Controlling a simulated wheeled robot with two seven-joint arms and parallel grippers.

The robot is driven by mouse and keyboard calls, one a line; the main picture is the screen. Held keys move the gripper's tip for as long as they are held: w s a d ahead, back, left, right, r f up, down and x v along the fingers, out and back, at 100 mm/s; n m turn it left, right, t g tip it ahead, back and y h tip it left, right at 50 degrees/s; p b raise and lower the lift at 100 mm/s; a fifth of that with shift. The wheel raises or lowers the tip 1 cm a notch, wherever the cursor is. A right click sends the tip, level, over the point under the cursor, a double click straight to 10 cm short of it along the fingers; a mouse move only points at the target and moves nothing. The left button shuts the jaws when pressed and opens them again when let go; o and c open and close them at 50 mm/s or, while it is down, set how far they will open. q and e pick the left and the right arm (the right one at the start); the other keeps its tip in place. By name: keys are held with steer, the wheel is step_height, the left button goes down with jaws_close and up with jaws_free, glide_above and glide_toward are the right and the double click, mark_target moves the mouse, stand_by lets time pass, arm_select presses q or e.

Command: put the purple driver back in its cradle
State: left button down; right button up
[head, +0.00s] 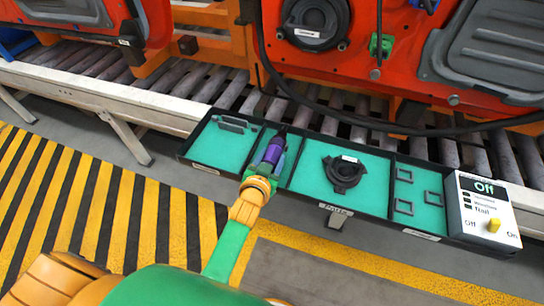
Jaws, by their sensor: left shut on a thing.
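The purple driver (272,152) is at the second compartment from the left of the dark, green-lined tray (338,208). My left gripper (263,177) reaches in over the tray's front edge and is shut on the driver's near end. The driver points away from me, with a dark part at its far end. I cannot make out the cradle's shape; the driver and gripper cover much of that compartment. Whether the driver rests on the tray or hangs just above it is hard to tell. My right gripper is not in view.
The tray also holds dark clips (232,123), a round black part (344,173) and small square frames (403,206). A white switch box (487,212) reading Off stands at its right end. A black cable (375,128) and red door panels (350,50) are behind, over the roller line.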

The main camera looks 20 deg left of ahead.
arm_select(q)
steer(key=shift+r, duration=0.1)
stand_by(0.3)
steer(key=shift+s+f, duration=0.25)
steer(key=shift+f, duration=0.2)
steer(key=shift+c, duration=1.9)
jaws_free()
steer(key=shift+a, duration=0.1)
steer(key=shift+o, duration=1)
steer(key=shift+a+f, duration=0.1)
steer(key=shift+a, duration=0.1)
